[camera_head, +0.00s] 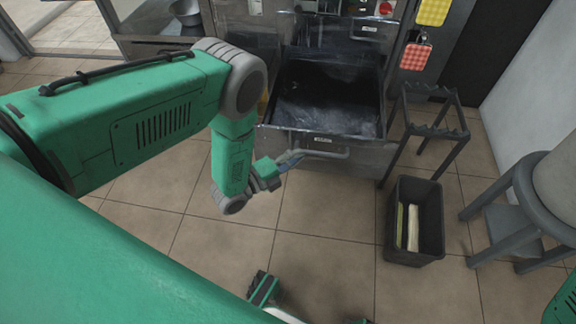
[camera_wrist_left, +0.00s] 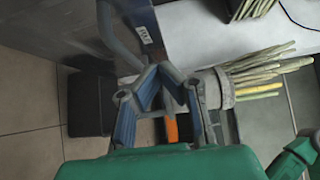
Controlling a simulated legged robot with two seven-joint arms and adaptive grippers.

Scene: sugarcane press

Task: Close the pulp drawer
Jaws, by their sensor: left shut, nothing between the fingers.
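The pulp drawer (camera_head: 328,100) is a dark metal box pulled out of the press, open at the top, with wet-looking dark contents or lining. Its front carries a small label and a bar handle (camera_head: 325,154). My left gripper (camera_head: 290,160) is at the left end of the handle, close in front of the drawer front; whether it touches cannot be told. In the left wrist view the fingers (camera_wrist_left: 165,72) come together with nothing between them, next to the grey handle and the labelled drawer front (camera_wrist_left: 143,35).
A black bin (camera_head: 428,220) with pale cane pieces stands on the tiles to the right. A dark rack (camera_head: 436,130) stands behind it, and a grey stool (camera_head: 510,225) is at far right. Cane stalks (camera_wrist_left: 262,70) show in the wrist view. Floor before the drawer is clear.

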